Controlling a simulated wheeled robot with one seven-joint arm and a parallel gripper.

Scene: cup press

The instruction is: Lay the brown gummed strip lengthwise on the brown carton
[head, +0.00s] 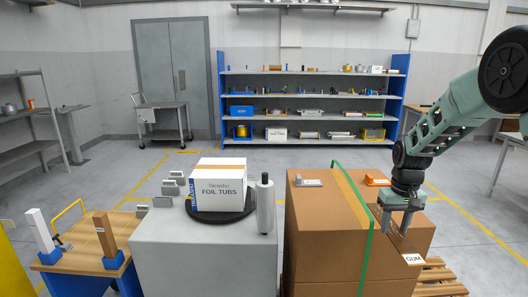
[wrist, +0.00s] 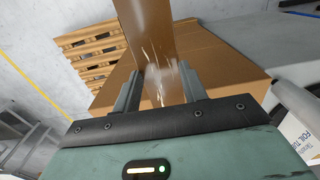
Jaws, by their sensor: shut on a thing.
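The brown carton (head: 325,235) is large and stands right of centre, with a lighter tan band (head: 352,195) and a green strap (head: 368,245) running over it. My gripper (head: 396,228) is above the carton's right part, pointing down. In the wrist view, my gripper (wrist: 160,90) is shut on the brown gummed strip (wrist: 148,30), which passes between the fingers and extends away over the carton (wrist: 215,75). Whitish streaks mark the strip near the fingers. In the head view the strip is hard to tell from the carton. I cannot tell whether it touches the carton.
A white label reading GUM (head: 413,259) shows at the carton's right. An orange item (head: 376,180) and a grey block (head: 308,183) are on the carton top. Left of it, a grey cabinet (head: 190,255) bears a FOIL TUBS box (head: 219,188) and a roll (head: 265,205). A pallet (head: 440,278) lies right.

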